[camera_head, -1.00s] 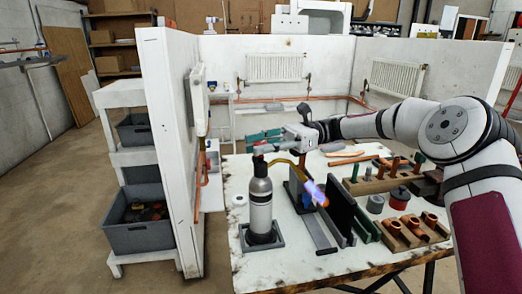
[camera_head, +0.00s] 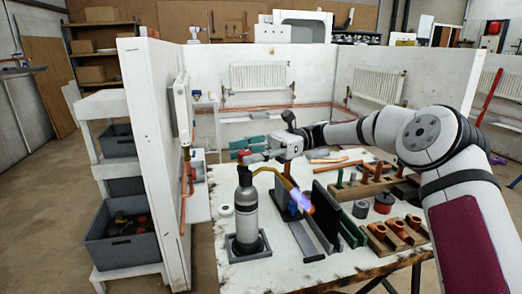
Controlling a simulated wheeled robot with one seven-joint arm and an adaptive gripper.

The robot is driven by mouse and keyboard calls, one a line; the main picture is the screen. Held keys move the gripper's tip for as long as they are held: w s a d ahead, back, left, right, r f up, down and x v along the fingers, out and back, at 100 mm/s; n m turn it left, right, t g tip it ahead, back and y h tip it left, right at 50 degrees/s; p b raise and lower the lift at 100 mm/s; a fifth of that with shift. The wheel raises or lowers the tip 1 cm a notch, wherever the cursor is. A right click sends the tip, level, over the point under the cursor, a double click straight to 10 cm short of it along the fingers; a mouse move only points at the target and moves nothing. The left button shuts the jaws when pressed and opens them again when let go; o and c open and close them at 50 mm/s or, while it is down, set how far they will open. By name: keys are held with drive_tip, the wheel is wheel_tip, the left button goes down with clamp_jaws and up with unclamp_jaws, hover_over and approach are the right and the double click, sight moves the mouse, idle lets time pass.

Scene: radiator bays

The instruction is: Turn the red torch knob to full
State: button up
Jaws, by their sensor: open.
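The torch (camera_head: 246,215) is a grey cylinder with a dark top, upright in a dark square holder on the workbench. Its brass tube bends right and down, and a blue-violet flame (camera_head: 299,203) burns at the end. A small red part, which looks like the torch knob (camera_head: 243,154), shows at the torch's top. My gripper (camera_head: 254,157) points left just above and beside the torch top, with its jaws open. Its fingertips are close to the red knob. I cannot tell whether they touch it, and the fingers partly hide it.
The workbench (camera_head: 290,270) holds dark upright plates (camera_head: 325,215) beside the flame. Copper fittings in a wooden block (camera_head: 397,232), a red tin (camera_head: 383,203) and copper pipes stand to the right. A white partition (camera_head: 155,150) and shelf with grey bins (camera_head: 125,232) stand left.

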drive_tip(key=v, duration=1.1)
drive_tip(key=shift+d, duration=0.15)
drive_tip(key=shift+w, duration=0.1)
